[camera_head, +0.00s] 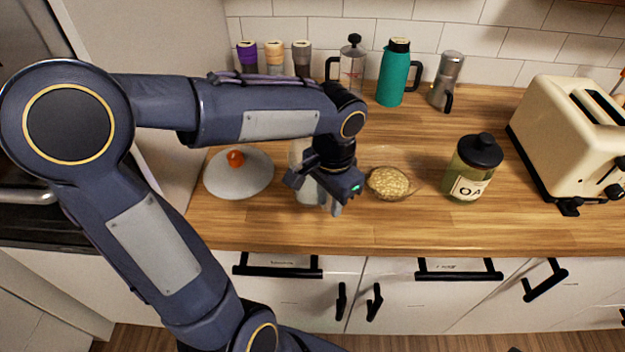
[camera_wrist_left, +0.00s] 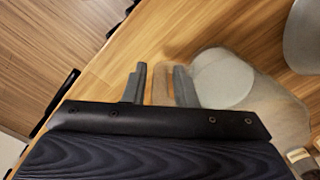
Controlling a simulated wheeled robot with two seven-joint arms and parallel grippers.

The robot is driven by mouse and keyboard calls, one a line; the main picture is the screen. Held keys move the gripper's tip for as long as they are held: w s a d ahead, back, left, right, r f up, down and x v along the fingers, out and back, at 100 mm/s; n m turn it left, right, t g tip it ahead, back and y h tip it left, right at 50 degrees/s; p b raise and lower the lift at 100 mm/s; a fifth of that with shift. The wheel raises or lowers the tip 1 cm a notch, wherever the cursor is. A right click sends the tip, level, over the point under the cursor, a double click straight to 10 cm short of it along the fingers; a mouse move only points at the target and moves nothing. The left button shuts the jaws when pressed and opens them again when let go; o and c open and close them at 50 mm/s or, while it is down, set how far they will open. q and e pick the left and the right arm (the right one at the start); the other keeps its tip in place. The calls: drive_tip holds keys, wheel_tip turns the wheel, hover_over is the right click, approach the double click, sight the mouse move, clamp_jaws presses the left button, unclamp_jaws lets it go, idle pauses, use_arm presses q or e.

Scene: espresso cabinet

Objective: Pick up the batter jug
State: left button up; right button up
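The batter jug (camera_head: 307,191) is a see-through jug with pale content, standing on the wooden counter and largely hidden behind my left gripper in the head view. In the left wrist view the jug (camera_wrist_left: 224,80) lies right of the fingers, and its clear handle seems to be between them. My left gripper (camera_head: 331,207) is low at the jug's right front side. In the wrist view its two fingers (camera_wrist_left: 160,86) are apart, with a gap beside the left finger. Whether the right finger touches the handle is unclear. My right gripper is not in view.
A glass bowl of grainy food (camera_head: 388,184) stands close right of the gripper. A pale lid with an orange knob (camera_head: 238,175) lies left. An oat jar (camera_head: 470,170) and toaster (camera_head: 570,130) stand farther right. A teal flask (camera_head: 393,75) is at the back. The counter's front strip is clear.

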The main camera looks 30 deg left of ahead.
use_arm(q)
drive_tip(key=shift+f, duration=0.3)
clamp_jaws()
drive_tip(key=shift+r, duration=0.2)
